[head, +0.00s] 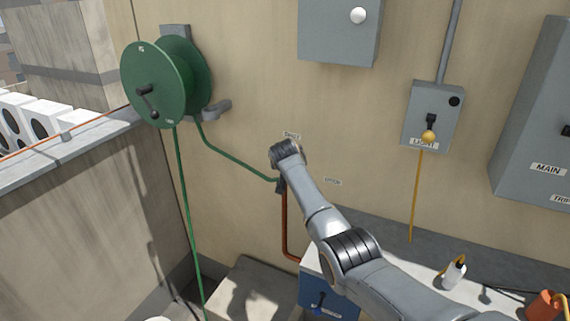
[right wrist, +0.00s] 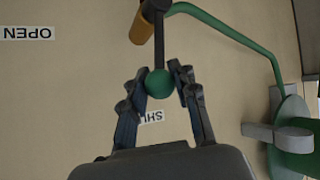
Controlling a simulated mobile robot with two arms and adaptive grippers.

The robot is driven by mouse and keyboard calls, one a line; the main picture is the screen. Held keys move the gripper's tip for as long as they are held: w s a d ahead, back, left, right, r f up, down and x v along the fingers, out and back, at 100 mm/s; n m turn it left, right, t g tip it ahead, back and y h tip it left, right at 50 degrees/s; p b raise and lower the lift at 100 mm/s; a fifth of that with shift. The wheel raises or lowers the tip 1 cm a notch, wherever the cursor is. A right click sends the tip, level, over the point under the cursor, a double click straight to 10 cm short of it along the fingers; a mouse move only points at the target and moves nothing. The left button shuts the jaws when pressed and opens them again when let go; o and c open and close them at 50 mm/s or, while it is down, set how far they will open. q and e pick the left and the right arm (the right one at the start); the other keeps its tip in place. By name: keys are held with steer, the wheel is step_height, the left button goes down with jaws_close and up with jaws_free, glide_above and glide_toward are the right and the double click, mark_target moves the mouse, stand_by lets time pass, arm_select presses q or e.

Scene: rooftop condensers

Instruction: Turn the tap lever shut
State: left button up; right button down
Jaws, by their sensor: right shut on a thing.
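The tap lever is a dark rod with a round green knob (right wrist: 159,84) at its end. In the right wrist view it runs straight down from the tap (right wrist: 143,24), its knob toward the partly covered SHUT label (right wrist: 150,117). My right gripper (right wrist: 161,82) is shut on the knob, one finger on each side. The OPEN label (right wrist: 27,33) is upside down at the left. In the head view my right arm hides the lever and gripper; part of the tap (head: 280,186) shows beside it, with the SHUT label (head: 291,135) just above my wrist. My left gripper is out of view.
A green hose reel (head: 158,85) hangs on the wall at the left, its hose reaching the tap. A copper pipe (head: 286,225) runs down from the tap. A light switch box (head: 432,115) is at the right.

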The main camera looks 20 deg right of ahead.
steer(key=shift+w+a+g, duration=0.3)
steer(key=shift+w+a, duration=0.05)
stand_by(0.3)
steer(key=c, duration=1)
jaws_free()
steer(key=shift+a+r, duration=0.1)
steer(key=shift+a+v, duration=0.2)
steer(key=shift+v, duration=5.8)
